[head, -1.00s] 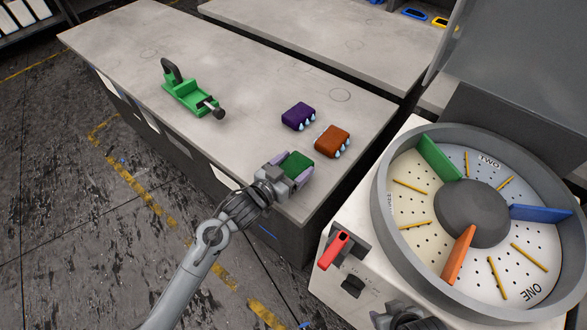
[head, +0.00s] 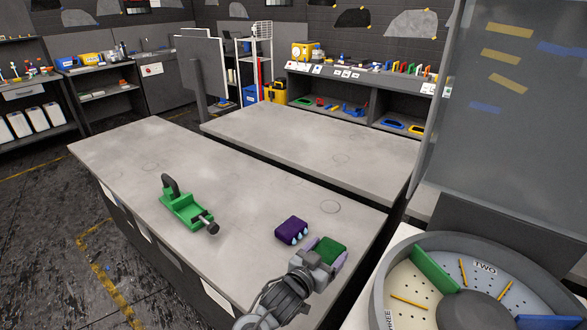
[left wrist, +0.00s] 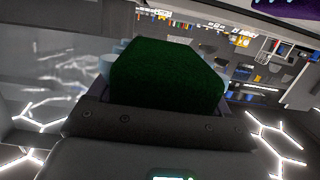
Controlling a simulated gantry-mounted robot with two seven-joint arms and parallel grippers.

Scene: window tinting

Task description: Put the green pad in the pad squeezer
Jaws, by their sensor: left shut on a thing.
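My left gripper (head: 325,252) is shut on the green pad (head: 329,248), near the right end of the near table. The pad also fills the middle of the left wrist view (left wrist: 168,72), held between the fingers. The pad squeezer (head: 183,211), a green device with a dark curved handle and a dark knob, stands farther left on the same table. The gripper and pad are well apart from it, to its right. My right gripper is not in view.
A purple pad (head: 291,229) with pale blue drops lies just left of my gripper. The near table (head: 130,157) is clear between it and the squeezer. A large round drum (head: 378,298) with coloured dividers stands at the lower right. A second table (head: 300,135) lies behind.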

